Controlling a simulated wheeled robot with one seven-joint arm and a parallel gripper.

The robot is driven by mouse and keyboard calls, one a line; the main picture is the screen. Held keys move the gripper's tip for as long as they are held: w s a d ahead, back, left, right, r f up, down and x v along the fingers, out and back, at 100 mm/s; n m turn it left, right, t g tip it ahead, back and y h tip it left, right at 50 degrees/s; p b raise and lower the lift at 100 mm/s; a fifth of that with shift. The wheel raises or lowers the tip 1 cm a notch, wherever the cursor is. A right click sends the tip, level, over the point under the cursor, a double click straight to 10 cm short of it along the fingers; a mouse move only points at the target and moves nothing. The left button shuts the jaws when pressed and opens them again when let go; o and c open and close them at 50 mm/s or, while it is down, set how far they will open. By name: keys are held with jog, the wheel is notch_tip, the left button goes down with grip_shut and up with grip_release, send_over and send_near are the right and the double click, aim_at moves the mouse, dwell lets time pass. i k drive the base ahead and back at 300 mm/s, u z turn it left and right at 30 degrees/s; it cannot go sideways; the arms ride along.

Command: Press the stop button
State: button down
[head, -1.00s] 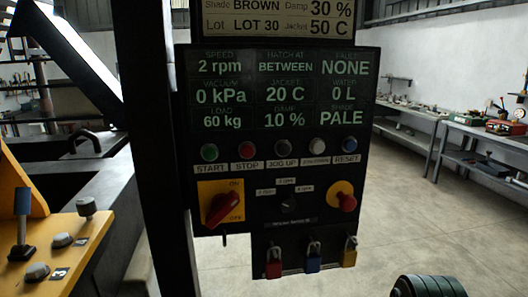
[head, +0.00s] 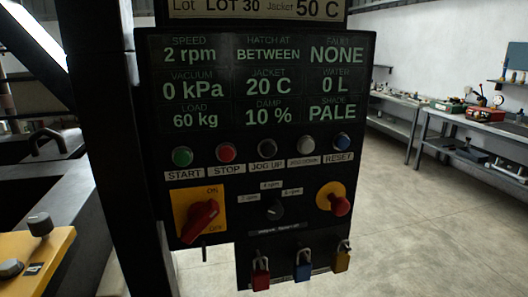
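The stop button (head: 226,153) is a round red button on the dark control panel in the head view, above a label reading STOP. The green start button (head: 182,156) is to its left and the dark jog-up button (head: 268,147) to its right. The panel's display (head: 262,84) above reads 2 rpm, hatch BETWEEN, 0 kPa, 20 C, 60 kg, 10 %, NONE, 0 L and PALE. My gripper is not in view, and nothing touches the stop button.
Below the buttons are a red rotary switch (head: 199,219), a small selector knob (head: 273,211) and a red knob on yellow (head: 338,202). Several padlocks (head: 302,266) hang underneath. A yellow console (head: 38,262) stands at lower left. The floor (head: 420,215) at right is clear.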

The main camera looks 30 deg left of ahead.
aim_at(226, 153)
jog(key=i, duration=0.3)
jog(key=u, duration=1.55)
